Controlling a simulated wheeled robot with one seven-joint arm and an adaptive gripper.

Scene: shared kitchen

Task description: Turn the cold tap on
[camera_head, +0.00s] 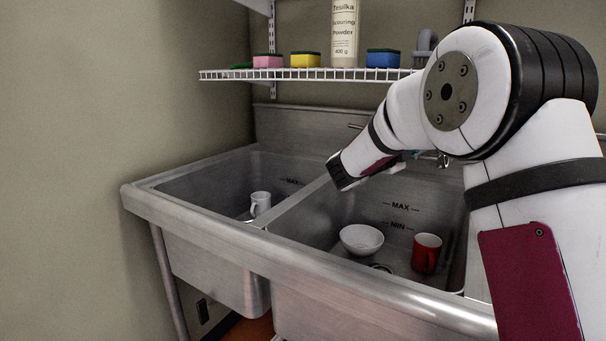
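The tap shows only in parts behind my arm. A thin metal piece (355,126) sticks out at the sink's back wall, left of my forearm. A small chrome tap part (443,160) shows below my elbow joint. I cannot tell which part is the cold handle. My arm reaches in from the right over the right basin, with its wrist bent down near the back wall. My gripper (392,166) is mostly hidden behind the wrist. I cannot see whether its fingers are open or touch the tap.
A steel double sink (190,222) holds a white mug (260,203) in the left basin, and a white bowl (361,239) and red mug (426,253) in the right. A wire shelf (300,75) with sponges and a powder bottle (344,35) hangs above, close to my arm.

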